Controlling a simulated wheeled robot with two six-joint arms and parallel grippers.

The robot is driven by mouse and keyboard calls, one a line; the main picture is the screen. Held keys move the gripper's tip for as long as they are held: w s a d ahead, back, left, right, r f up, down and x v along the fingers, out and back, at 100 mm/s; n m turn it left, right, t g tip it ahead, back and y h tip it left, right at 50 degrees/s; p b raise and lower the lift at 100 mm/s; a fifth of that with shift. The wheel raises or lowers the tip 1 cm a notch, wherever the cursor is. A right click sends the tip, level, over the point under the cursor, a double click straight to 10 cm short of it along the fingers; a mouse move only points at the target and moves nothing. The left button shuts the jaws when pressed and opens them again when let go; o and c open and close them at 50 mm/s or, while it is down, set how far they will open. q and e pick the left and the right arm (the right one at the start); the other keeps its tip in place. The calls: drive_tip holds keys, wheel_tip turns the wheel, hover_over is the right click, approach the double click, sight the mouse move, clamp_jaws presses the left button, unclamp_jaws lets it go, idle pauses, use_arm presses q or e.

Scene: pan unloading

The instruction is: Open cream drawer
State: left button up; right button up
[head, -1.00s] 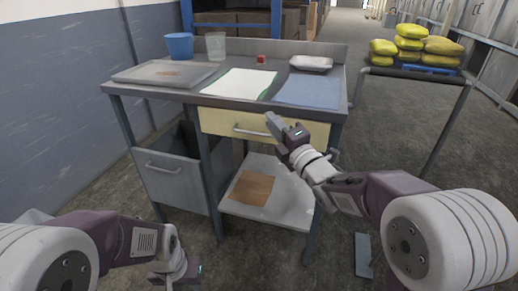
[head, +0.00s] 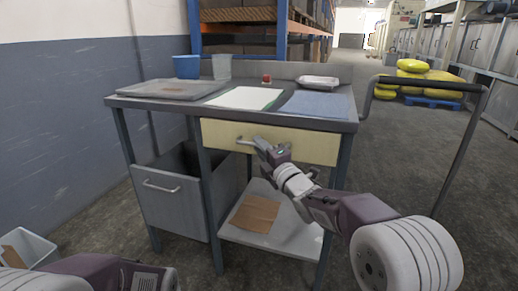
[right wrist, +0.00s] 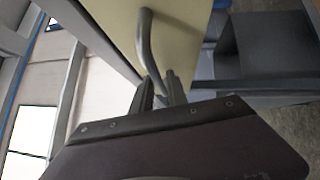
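The cream drawer (head: 300,148) sits under the right part of the workbench top. Its front looks flush with the frame or nearly so; I cannot tell a small gap. Its grey bar handle (head: 242,142) shows just left of my right gripper (head: 262,146). In the right wrist view, the handle (right wrist: 147,35) runs down from the cream front (right wrist: 185,30) between the two fingers of my right gripper (right wrist: 160,82). The fingers are close on either side of the bar and look shut on it. My left arm shows at the lower left, with its gripper out of view.
The bench top (head: 210,108) holds a blue cup, clear cup, tray, papers, red item and white dish. A grey bin-like drawer (head: 172,203) stands out at left. A lower shelf (head: 280,238) holds brown card. A push handle (head: 460,150) juts out right. A white bin (head: 35,250) stands at lower left.

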drive_tip(key=shift+w+a, duration=0.25)
drive_tip(key=shift+w, duration=0.15)
clamp_jaws()
idle(1.2)
